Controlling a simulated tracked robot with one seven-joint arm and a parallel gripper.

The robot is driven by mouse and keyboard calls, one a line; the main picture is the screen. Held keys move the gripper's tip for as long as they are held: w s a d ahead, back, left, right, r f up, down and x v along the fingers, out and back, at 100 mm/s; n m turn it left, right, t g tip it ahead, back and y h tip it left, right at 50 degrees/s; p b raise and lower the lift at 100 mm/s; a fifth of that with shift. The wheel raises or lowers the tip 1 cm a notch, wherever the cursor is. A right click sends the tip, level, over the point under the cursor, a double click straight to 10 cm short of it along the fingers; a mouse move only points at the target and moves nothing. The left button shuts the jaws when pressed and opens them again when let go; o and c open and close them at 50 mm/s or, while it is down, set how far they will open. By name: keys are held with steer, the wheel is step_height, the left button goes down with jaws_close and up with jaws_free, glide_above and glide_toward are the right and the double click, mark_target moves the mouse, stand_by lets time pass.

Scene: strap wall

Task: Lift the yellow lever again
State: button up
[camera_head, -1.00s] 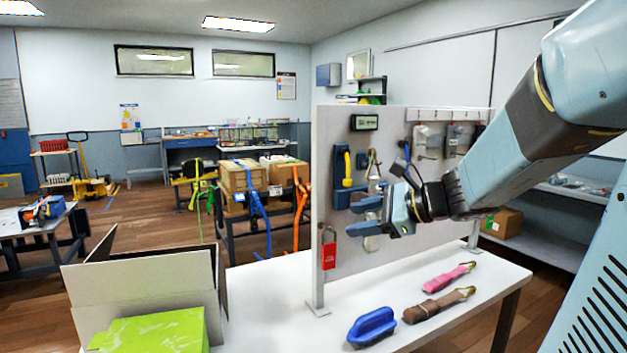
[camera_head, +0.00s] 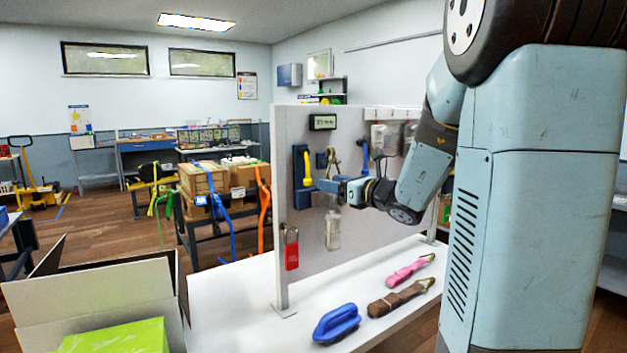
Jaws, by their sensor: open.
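The yellow lever (camera_head: 308,166) is mounted on a dark blue plate (camera_head: 297,170) at the left part of the upright grey panel (camera_head: 300,225). It hangs roughly vertical, with its lower end near the plate's bottom. My gripper (camera_head: 317,187) is open and points left, just right of the lever's lower end. Its fingers look edge-on and small, so I cannot tell whether they touch the lever or stand apart from it.
A red padlock (camera_head: 291,252) hangs below the lever, and a pale tag (camera_head: 333,230) hangs below my gripper. A blue brush-like object (camera_head: 336,323), a brown strap (camera_head: 401,296) and a pink strap (camera_head: 409,268) lie on the white table (camera_head: 230,290). An open box (camera_head: 90,306) stands left.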

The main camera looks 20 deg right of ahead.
steer(key=x, duration=0.7)
steer(key=shift+w+a, duration=0.1)
steer(key=shift+c, duration=0.4)
steer(key=shift+f, duration=0.1)
jaws_close()
